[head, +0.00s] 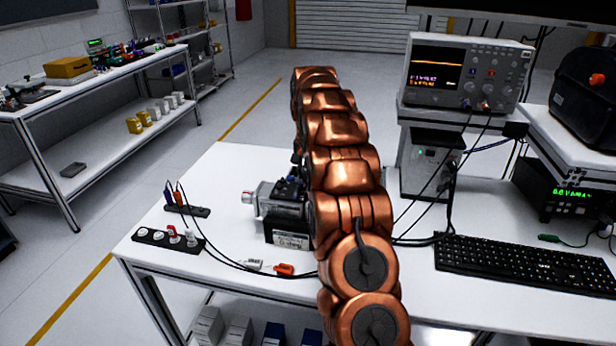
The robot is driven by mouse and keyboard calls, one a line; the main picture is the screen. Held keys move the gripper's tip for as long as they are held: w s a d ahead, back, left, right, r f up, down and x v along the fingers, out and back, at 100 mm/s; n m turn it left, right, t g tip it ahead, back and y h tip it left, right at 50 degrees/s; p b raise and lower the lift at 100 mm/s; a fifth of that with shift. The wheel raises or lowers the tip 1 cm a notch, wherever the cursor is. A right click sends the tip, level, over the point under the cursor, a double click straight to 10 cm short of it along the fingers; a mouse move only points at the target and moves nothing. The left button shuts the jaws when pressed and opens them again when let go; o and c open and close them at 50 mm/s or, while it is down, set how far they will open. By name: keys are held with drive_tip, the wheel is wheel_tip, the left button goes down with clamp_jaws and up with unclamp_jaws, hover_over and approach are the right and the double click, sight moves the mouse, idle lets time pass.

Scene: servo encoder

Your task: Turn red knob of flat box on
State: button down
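A low, flat black box (152,242) lies at the left front corner of the white table. Several round, pale knob-like parts sit along its top. One small part on it (171,230) looks red; it is too small to tell its setting. My copper arm runs from the bottom of the head view up over the middle of the table. My gripper is not visible, so its opening and any contact cannot be seen. No part of my arm visibly touches the flat box.
A motor-like device (284,208) stands close left of my arm. A second black strip (187,210) with plugs and cables lies behind the flat box. An orange connector (284,269) lies near the front edge. An oscilloscope (465,72) and keyboard (520,262) are at right.

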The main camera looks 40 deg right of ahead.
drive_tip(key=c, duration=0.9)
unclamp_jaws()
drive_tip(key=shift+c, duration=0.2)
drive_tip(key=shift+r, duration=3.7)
